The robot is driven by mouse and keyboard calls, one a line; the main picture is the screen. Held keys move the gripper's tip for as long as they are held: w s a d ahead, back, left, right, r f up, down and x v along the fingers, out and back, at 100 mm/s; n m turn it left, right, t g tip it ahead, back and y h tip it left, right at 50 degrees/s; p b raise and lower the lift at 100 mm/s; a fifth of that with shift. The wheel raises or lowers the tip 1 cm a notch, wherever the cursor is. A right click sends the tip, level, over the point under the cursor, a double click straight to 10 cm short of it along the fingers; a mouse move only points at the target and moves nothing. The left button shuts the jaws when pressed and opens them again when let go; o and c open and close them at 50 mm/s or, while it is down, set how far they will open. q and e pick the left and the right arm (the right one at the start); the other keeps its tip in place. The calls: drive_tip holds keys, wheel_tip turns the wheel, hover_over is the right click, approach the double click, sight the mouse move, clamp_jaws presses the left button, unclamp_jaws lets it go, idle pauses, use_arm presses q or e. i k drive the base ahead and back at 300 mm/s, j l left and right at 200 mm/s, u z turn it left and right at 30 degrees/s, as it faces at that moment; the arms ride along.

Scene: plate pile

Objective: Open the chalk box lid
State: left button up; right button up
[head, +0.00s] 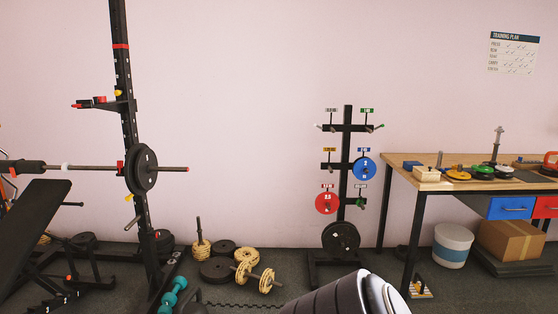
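I cannot tell for sure which thing is the chalk box. A small pale wooden box (427,174) sits at the front left corner of the workbench (470,187), with a small blue block (411,165) behind it. A white tub with a blue band (452,246) stands on the floor below. No open lid can be made out. Part of one of my arms shows at the bottom centre, but neither gripper is in view.
A plate tree (347,160) with red and blue plates stands left of the workbench. A cardboard box (511,240) lies under the bench. A rack (123,75), bench (35,220), loose plates (216,269) and teal dumbbell (173,294) crowd the left floor.

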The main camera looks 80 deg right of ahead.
sight(423, 169)
drive_tip(key=z, duration=3.55)
drive_tip(key=i+z, duration=0.15)
drive_tip(key=i, duration=0.4)
drive_tip(key=i+z, duration=0.15)
drive_tip(key=i, duration=0.35)
drive_tip(key=i+j+z, duration=0.15)
drive_tip(key=i, duration=0.4)
